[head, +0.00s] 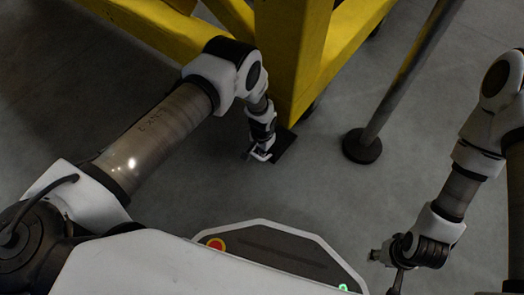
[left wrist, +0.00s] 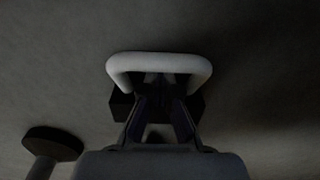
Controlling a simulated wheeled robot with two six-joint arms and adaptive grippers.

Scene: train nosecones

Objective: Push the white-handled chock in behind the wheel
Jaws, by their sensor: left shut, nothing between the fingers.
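The chock is a dark block with a white loop handle (head: 259,154), on the floor by the foot of a yellow frame post. In the left wrist view the white handle (left wrist: 160,62) arches above the fingers, and the dark chock body (left wrist: 122,105) shows on both sides of them. My left gripper (head: 263,146) points down at the chock, shut with nothing between its fingers; I cannot tell whether it touches the chock. The wheel (head: 309,110) is mostly hidden behind the yellow post. My right gripper (head: 390,268) is at the lower right, away from the chock, its fingers unclear.
The yellow frame (head: 292,50) stands over the chock area. A grey pole with a round dark base (head: 362,147) stands to the right of it and also shows at the lower left of the left wrist view (left wrist: 52,142). The grey floor between is clear.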

